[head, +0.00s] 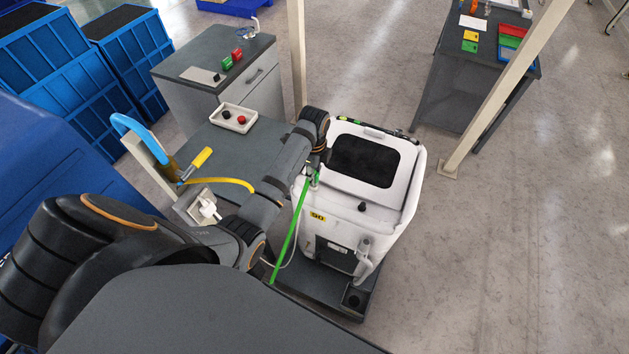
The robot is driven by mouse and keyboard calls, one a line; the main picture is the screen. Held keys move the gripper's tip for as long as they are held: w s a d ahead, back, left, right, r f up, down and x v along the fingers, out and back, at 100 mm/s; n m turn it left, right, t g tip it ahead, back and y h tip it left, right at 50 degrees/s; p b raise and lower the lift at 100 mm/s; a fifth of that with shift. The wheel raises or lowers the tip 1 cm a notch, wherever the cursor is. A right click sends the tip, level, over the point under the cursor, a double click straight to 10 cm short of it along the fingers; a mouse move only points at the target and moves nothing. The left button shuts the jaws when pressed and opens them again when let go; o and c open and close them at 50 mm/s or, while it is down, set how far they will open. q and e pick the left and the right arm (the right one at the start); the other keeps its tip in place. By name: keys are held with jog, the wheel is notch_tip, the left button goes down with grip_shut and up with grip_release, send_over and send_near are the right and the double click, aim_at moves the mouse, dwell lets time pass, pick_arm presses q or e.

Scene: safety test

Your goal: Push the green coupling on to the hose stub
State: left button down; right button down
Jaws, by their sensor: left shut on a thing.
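A white machine (375,215) with a dark top panel stands on a dark low base. My left arm reaches across to its upper left corner, and my left gripper (315,170) is there, shut and pointing down, partly hidden by its own wrist. A bright green hose (290,232) runs from the gripper down along the machine's left front edge. The green coupling at its top end is too small and covered to make out clearly, as is the hose stub; I cannot tell whether they touch. My right gripper is not in view.
Left of the machine, a grey table (232,150) holds a white tray (234,118) with small knobs. A yellow-handled tool (196,163) and a blue hose (140,135) are beside it. A pale post (500,85) stands at right. The floor (520,260) right of the machine is clear.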

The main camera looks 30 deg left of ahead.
pick_arm(q)
jog(key=shift+r, duration=1.65)
